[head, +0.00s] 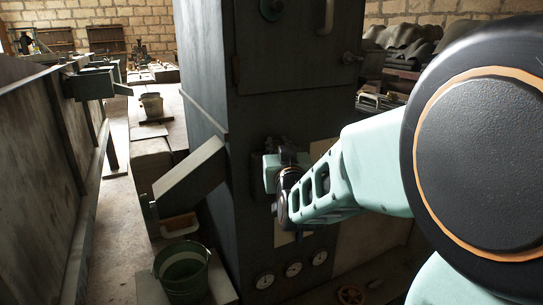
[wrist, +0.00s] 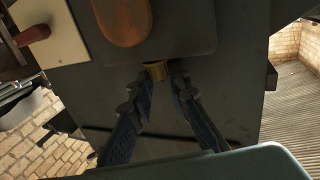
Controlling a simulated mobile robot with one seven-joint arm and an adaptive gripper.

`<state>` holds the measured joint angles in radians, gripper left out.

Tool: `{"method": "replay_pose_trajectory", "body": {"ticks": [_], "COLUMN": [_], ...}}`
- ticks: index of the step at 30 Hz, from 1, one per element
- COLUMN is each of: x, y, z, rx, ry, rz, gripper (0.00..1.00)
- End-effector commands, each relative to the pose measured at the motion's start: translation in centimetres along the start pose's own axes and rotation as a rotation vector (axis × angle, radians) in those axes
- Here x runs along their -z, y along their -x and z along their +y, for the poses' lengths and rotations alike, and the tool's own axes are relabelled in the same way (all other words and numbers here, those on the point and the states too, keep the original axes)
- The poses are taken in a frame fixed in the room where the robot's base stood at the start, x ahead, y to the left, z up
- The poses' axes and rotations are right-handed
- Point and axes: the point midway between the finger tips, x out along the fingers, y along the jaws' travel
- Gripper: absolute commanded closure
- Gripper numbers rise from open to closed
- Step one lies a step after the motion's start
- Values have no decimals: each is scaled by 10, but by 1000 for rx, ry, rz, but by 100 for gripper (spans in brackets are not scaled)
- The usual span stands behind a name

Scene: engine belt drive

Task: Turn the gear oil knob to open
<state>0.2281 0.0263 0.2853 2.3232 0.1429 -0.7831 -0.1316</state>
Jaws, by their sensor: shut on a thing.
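In the wrist view, a small brass-coloured piece, seemingly the gear oil knob (wrist: 156,71), sticks out from the dark cabinet face below a rounded orange-brown part (wrist: 126,20). My gripper (wrist: 166,79) has its two dark ridged fingers converging on this knob, one on each side, and is shut on it. Much of the knob is hidden by the fingertips, and its turn position cannot be told. In the head view, my arm reaches to the front of the tall dark cabinet (head: 290,105), and the knob is hidden behind my wrist and gripper.
A sloping chute (head: 188,175) juts from the cabinet's left side. A green bucket (head: 182,270) stands below it. A pale panel with a red handle (wrist: 32,32) shows in the wrist view.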

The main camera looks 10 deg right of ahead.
Motion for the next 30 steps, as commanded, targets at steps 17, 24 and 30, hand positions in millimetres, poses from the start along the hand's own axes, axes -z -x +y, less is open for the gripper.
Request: {"method": "replay_pose_trajectory", "body": {"ticks": [17, 24, 30], "x": [0, 0, 0], "y": [-1, -1, -1], "z": [-8, -8, -8], "rx": [-238, -286, -302], "ry": [1, 2, 2], "rz": [-8, -9, -8], "gripper": [100, 100, 100]}}
